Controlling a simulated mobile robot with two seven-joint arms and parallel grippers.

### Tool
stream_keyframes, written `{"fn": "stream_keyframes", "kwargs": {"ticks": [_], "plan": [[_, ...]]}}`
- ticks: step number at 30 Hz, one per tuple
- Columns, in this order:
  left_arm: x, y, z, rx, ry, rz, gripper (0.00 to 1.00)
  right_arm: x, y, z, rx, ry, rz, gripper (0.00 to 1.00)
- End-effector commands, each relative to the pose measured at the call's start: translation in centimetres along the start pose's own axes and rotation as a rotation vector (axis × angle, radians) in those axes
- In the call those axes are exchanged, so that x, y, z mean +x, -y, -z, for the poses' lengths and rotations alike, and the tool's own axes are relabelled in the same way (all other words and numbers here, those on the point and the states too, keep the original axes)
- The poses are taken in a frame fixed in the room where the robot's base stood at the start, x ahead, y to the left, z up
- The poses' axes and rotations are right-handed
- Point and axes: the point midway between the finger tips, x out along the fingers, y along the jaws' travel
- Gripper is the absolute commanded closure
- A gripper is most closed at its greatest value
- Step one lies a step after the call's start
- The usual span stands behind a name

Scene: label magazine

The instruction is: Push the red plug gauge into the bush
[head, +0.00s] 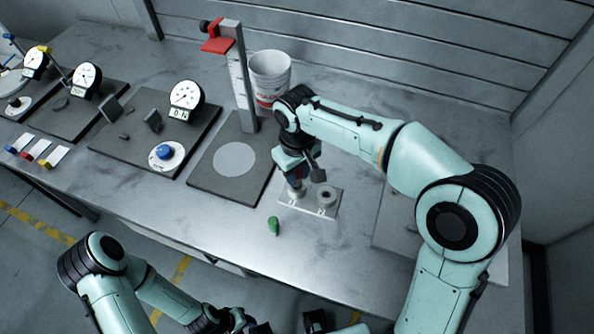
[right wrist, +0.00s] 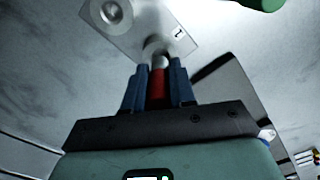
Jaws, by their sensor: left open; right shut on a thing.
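My right gripper (head: 296,184) is shut on the red plug gauge (right wrist: 158,86), which shows red between the blue fingers in the right wrist view. Its silver end points at the white plate (head: 310,211). One grey bush (head: 327,196) stands at the right of the plate, clear of the gripper; it also shows in the right wrist view (right wrist: 111,12). A second round seat is partly hidden under the gauge's end. I cannot tell whether the end is inside it or just above it. My left gripper (head: 288,325) is open and empty at the bottom edge of the head view.
A green plug gauge (head: 273,226) is on the bench in front of the plate. A dark base with a height stand (head: 240,85) is to the left, with a white bucket (head: 270,72) behind. Dial gauge stations (head: 186,96) fill the left. Bench right of the plate looks mostly clear.

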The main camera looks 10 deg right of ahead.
Motion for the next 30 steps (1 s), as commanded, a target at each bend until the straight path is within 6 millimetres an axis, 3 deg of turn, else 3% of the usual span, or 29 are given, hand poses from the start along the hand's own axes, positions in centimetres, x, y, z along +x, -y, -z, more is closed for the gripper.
{"fn": "stream_keyframes", "kwargs": {"ticks": [30], "plan": [[-0.55,-0.26,0.18,0.001,-0.003,-0.001,0.57,-0.04,0.0,0.02,0.0,0.0,0.0,1.0]]}}
